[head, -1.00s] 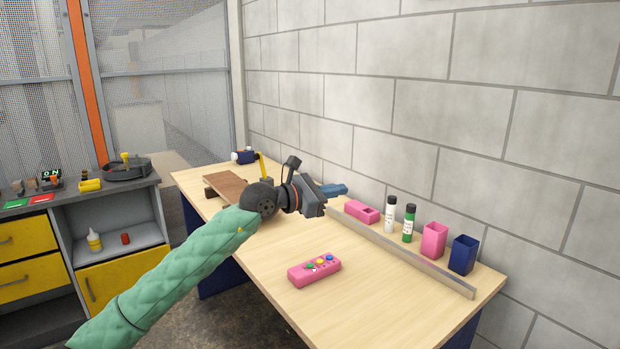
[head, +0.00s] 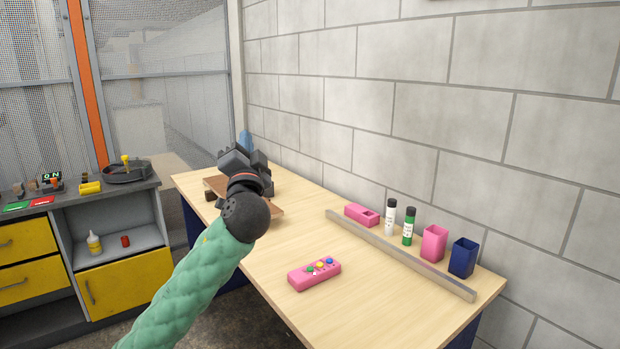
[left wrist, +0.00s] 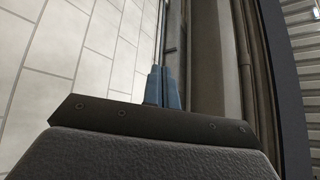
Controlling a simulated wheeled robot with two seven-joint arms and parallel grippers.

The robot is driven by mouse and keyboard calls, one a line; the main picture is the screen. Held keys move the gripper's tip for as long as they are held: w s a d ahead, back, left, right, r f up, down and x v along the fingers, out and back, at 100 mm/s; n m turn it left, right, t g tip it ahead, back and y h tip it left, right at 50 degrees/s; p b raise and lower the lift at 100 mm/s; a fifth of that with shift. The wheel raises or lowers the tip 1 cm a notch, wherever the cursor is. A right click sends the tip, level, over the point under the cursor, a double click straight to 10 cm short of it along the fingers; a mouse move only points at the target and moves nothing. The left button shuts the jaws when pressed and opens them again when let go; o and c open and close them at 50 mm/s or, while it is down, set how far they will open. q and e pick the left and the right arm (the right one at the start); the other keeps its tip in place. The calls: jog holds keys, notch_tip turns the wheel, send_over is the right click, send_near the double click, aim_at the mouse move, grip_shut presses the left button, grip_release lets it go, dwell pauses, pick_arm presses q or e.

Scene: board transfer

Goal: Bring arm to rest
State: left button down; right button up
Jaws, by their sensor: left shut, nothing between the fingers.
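My left arm comes in from the lower left of the head view in a green padded sleeve. My left gripper (head: 245,140) is over the far end of the wooden table (head: 370,290), its blue fingers pointing up. In the left wrist view the blue fingers (left wrist: 162,88) are together with nothing between them, against the wall and a grey upright. A brown board (head: 272,209) lies at the table's far end, partly hidden behind my wrist. My right gripper does not show.
A pink box with coloured buttons (head: 314,273) lies near the table's front edge. Behind a metal strip (head: 400,253) stand a white bottle (head: 390,218), a green bottle (head: 408,227), a pink cup (head: 433,243) and a navy cup (head: 463,257). A grey cabinet (head: 150,225) stands left. The table's middle is clear.

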pick_arm(q)
jog(key=s+f+n+g+h+p, duration=0.15)
jog(key=s+f+g, duration=0.4)
jog(key=f, duration=1.05)
jog(key=s+f+n+g+h+b, duration=0.1)
jog(key=s+f+n+g+h, duration=0.35)
jog(key=f, duration=1.05)
jog(key=s+f+g+p, duration=0.1)
jog(key=s+f+g, duration=0.4)
jog(key=s+f, duration=1)
jog(key=s+f+g+p, duration=0.1)
jog(key=s+f+g, duration=0.5)
jog(key=s+f, duration=1)
jog(key=s, duration=0.6)
jog(key=shift+a, duration=0.1)
